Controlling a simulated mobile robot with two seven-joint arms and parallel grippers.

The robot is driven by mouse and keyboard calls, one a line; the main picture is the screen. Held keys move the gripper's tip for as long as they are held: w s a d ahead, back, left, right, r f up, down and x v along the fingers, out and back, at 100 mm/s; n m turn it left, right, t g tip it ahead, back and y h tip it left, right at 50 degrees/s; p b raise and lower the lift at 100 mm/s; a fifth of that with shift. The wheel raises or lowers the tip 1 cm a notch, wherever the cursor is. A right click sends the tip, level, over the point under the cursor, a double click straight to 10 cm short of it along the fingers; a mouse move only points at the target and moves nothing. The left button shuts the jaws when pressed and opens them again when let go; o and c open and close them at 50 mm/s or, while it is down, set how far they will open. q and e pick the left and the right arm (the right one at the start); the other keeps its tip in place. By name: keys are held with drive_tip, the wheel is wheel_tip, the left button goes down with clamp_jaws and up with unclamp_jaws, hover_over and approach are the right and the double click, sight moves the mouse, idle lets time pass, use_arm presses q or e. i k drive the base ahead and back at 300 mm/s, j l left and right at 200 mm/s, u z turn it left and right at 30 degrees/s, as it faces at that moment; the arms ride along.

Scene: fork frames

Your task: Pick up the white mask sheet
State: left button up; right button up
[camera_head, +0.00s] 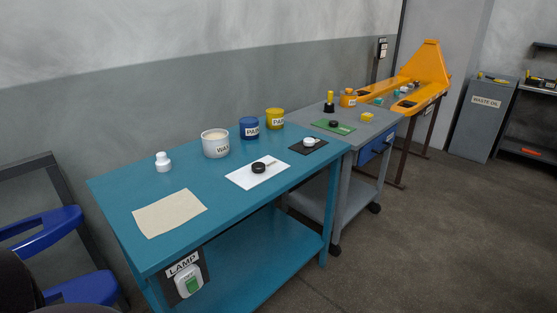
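A flat white sheet (241,180) lies on the blue table, right of the middle of its top. A small black round thing (258,167) sits on it, with a thin grey strip beside it. A beige sheet (170,213) lies flat nearer the table's left front. Neither of my grippers shows in the head view.
The blue table (225,205) also bears a white knobbed piece (163,161), a wax tub (215,144), a blue paint pot (249,128), a yellow paint pot (275,119) and a black mat (299,149). A grey cart (354,143) stands at its right end. Floor at right is clear.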

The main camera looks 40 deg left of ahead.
sight(251, 176)
drive_tip(key=i, duration=2.7)
drive_tip(key=i+u, duration=0.15)
drive_tip(key=u, duration=0.2)
drive_tip(key=i+u, duration=0.15)
drive_tip(key=u, duration=0.2)
drive_tip(key=i+l+u, duration=0.15)
drive_tip(key=u, duration=1.7)
